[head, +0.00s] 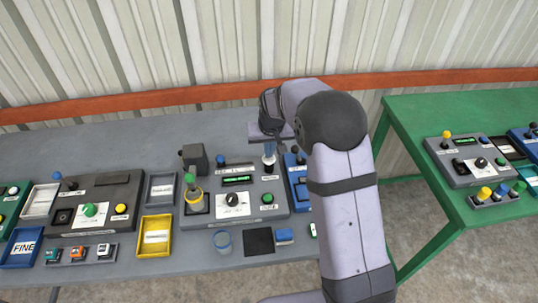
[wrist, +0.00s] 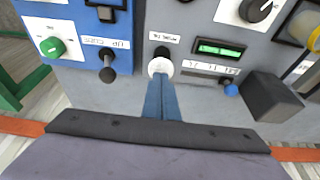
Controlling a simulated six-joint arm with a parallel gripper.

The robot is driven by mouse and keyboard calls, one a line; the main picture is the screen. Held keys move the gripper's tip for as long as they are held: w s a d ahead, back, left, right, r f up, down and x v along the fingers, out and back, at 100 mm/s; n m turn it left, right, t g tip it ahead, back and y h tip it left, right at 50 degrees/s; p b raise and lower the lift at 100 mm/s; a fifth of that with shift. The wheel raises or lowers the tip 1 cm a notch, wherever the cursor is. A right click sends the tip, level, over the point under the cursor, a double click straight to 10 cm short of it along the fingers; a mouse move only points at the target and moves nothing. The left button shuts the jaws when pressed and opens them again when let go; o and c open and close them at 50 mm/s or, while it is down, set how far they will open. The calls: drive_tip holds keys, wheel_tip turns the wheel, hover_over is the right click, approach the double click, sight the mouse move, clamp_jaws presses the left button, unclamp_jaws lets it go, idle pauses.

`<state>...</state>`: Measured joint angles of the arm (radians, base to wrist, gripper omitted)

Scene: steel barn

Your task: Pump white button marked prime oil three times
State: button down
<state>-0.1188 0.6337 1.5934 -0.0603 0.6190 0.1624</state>
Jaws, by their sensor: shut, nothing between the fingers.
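The white button (wrist: 160,66) sits on the grey control panel (wrist: 205,14), beside a white label (wrist: 164,37) that is upside down and hard to read in the wrist view. My gripper (wrist: 162,82) has its blue fingers shut together, with nothing between them. The fingertips are at the button's near edge and overlap it in the picture; I cannot tell whether they touch or press it. In the head view my gripper (head: 269,151) points down at the back right of the grey panel (head: 205,240), and the white button (head: 269,160) shows just below the fingertips.
A black block (wrist: 272,97) and a blue-tipped lever (wrist: 230,88) stand close to the fingers. A blue panel (wrist: 70,62) with a black knob (wrist: 108,68) adjoins.

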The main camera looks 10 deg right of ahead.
drive_tip(key=shift+r+p, duration=1.9)
drive_tip(key=shift+r, duration=0.95)
drive_tip(key=shift+f, duration=0.1)
drive_tip(key=s+d+f+n+g, duration=0.15)
drive_tip(key=s+f, duration=0.25)
drive_tip(key=s, duration=0.5)
drive_tip(key=s+f+g, duration=0.3)
drive_tip(key=s, duration=0.6)
drive_tip(key=s+d+r+g, duration=0.1)
drive_tip(key=s+r, duration=0.1)
drive_tip(key=s, duration=0.6)
drive_tip(key=s+d+r, duration=0.1)
drive_tip(key=s+d, duration=0.1)
drive_tip(key=s, duration=0.5)
drive_tip(key=r, duration=0.1)
drive_tip(key=w+r+m+t, duration=0.1)
drive_tip(key=d+r+t+b, duration=0.1)
drive_tip(key=r, duration=0.1)
drive_tip(key=shift+w+m, duration=0.2)
drive_tip(key=shift+m, duration=0.05)
